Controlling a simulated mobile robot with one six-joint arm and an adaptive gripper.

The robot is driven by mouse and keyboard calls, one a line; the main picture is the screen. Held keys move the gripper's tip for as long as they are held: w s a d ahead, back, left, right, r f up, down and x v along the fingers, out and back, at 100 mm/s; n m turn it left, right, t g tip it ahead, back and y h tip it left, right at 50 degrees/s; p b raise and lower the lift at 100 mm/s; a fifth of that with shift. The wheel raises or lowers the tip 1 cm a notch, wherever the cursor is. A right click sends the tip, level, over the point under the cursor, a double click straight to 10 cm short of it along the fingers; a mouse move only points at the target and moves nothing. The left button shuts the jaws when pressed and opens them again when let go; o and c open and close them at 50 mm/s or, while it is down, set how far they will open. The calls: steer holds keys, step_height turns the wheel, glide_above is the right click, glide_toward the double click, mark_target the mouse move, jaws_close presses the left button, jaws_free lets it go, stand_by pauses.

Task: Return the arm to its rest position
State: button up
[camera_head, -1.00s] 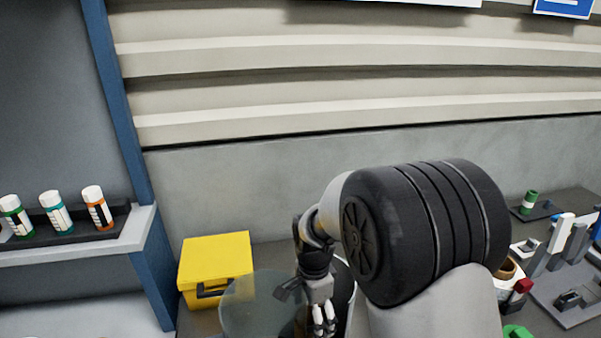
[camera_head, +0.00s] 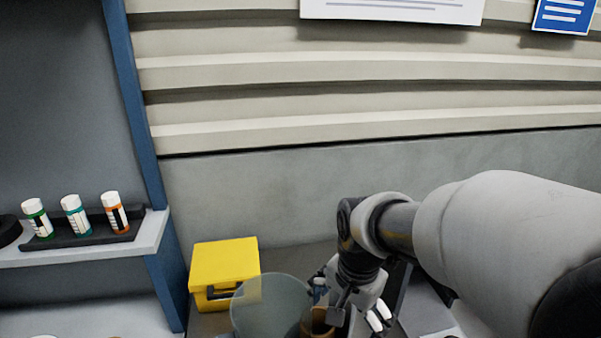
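My arm (camera_head: 500,235) reaches in from the right and fills the lower right of the head view. My gripper (camera_head: 379,318) points down near the bottom edge, right of a round translucent disc (camera_head: 262,305). Its pale fingertips show low in the picture. Their gap is too small and partly hidden to tell whether they are open or shut, and I see nothing clearly held between them.
A yellow box (camera_head: 226,265) stands on the bench to the left. Several labelled bottles (camera_head: 76,216) stand in a dark rack on a shelf with a blue post (camera_head: 137,110). A brownish cylinder (camera_head: 318,322) sits beside the gripper.

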steer(key=s+d+r+n+t, duration=0.1)
steer(key=s+r+n, duration=0.1)
steer(key=s, duration=0.3)
steer(key=s+d+r+n+t, duration=0.1)
steer(key=s+d+r+n, duration=0.1)
steer(key=s, duration=0.4)
steer(key=s+d+r+n+t, duration=0.1)
steer(key=s+d+r+n, duration=0.1)
steer(key=s, duration=0.4)
steer(key=r+n, duration=0.1)
steer(key=n, duration=0.1)
steer(key=shift+d+n, duration=0.25)
steer(key=shift+n, duration=0.05)
steer(key=shift+a, duration=0.1)
